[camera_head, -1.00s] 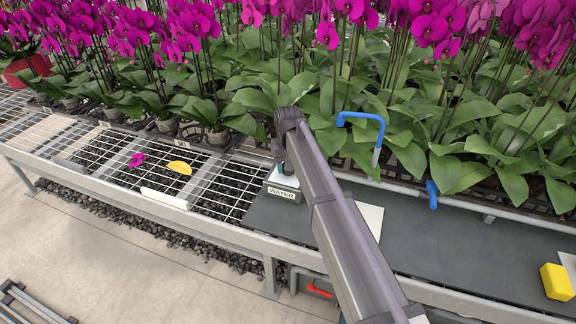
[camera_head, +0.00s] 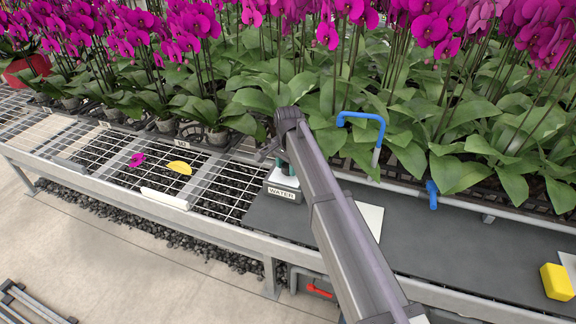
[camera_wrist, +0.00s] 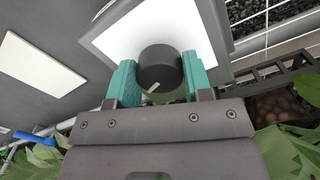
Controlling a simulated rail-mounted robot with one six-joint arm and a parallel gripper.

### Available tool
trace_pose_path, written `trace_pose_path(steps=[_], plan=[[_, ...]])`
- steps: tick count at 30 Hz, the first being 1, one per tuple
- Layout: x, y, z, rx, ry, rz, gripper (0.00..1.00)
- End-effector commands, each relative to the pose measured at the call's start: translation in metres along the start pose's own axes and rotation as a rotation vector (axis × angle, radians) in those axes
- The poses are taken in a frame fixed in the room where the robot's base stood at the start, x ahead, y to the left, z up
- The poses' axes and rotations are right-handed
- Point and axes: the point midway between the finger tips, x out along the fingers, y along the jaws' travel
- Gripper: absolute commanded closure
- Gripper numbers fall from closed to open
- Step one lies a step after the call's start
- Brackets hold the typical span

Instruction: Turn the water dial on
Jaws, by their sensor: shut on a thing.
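The water dial (camera_wrist: 158,64) is a dark grey round knob with a short white mark near its lower edge in the wrist view. It stands on the white top plate (camera_wrist: 112,42) of a box. In the head view the grey box (camera_head: 283,194) carries a WATER label and sits at the left end of the dark bench top. My gripper (camera_wrist: 160,76) is shut on the dial, with one teal finger on each side of it. In the head view my arm hides most of the gripper and the dial.
A white sheet (camera_head: 371,219) lies on the bench top (camera_head: 430,241) right of my arm. A blue pipe (camera_head: 362,117) and a blue tap (camera_head: 432,194) stand behind. A yellow block (camera_head: 556,281) sits far right. Orchids crowd the back. A yellow piece (camera_head: 179,168) lies on the mesh.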

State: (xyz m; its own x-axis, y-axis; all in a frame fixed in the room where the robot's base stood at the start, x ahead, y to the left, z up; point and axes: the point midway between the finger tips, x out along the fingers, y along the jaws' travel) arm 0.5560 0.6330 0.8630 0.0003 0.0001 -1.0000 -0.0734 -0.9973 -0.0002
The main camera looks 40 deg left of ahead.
Motion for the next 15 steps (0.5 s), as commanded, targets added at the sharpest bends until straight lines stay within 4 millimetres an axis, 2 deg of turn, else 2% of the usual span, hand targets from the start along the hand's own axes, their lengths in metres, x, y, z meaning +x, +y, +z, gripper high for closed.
trace_pose_path(steps=[6, 15], plan=[[0.0001, 0.0003, 0.0002, 0.183, -0.001, 0.001, 0.78], [0.0002, 0.0003, 0.0003, 0.357, -0.001, 0.001, 0.78]])
